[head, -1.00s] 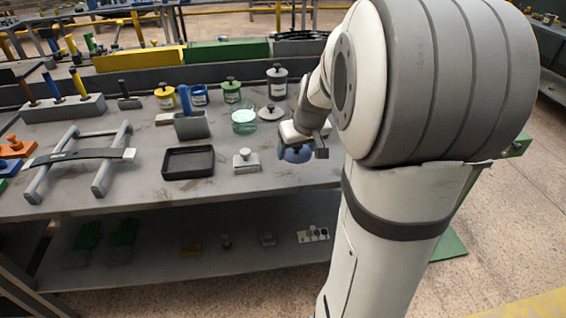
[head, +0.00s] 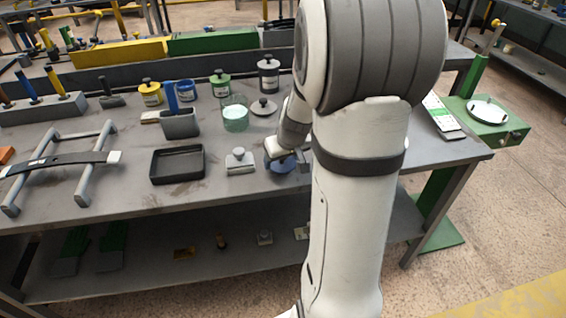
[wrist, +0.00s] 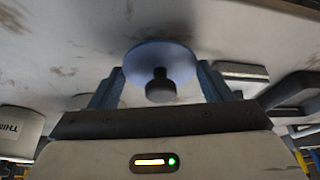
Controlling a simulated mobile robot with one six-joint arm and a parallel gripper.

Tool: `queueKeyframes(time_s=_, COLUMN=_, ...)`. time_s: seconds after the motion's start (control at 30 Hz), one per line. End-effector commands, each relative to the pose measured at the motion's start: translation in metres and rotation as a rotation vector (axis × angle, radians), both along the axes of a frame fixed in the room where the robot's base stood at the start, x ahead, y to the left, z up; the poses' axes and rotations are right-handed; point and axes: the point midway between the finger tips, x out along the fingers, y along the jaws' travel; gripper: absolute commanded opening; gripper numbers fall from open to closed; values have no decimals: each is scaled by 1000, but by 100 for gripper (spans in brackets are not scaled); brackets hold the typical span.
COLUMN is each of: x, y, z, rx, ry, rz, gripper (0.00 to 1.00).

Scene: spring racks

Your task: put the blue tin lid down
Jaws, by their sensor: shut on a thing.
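The blue tin lid (wrist: 150,56) shows in the wrist view as a pale blue disc with a dark knob. My gripper (wrist: 160,84) has one finger at each side of the lid and is shut on it. In the head view the lid (head: 284,166) is a small blue patch under my gripper (head: 287,160), low over the bench, partly hidden by my arm. I cannot tell whether it touches the bench. The blue tin (head: 186,91) stands at the back of the bench, between the yellow tin (head: 150,94) and the green tin (head: 220,84).
Near the lid are a grey knobbed block (head: 240,165), a loose grey lid (head: 264,108) and a glass beaker (head: 235,118). A black tray (head: 178,181) lies farther left. The bench front strip (head: 215,195) is bare.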

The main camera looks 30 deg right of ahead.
Motion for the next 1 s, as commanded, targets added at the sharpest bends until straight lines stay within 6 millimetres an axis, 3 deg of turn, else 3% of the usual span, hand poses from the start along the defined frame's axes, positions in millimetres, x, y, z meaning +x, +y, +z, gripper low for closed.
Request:
queueKeyframes(time_s=0.1, x=-1, y=0, z=-13, rx=0, ry=2, rz=-2, gripper=49)
queueKeyframes(time_s=0.43, x=0, y=-1, z=-16, rx=-1, ry=0, rz=-3, gripper=49)
queueKeyframes(time_s=0.47, x=0, y=-1, z=-15, rx=-1, ry=0, rz=-3, gripper=74)
queueKeyframes(time_s=0.7, x=-1, y=-1, z=-14, rx=-1, ry=0, rz=-3, gripper=93)
queueKeyframes(time_s=1.0, x=-1, y=-2, z=-12, rx=-1, ry=0, rz=-4, gripper=94)
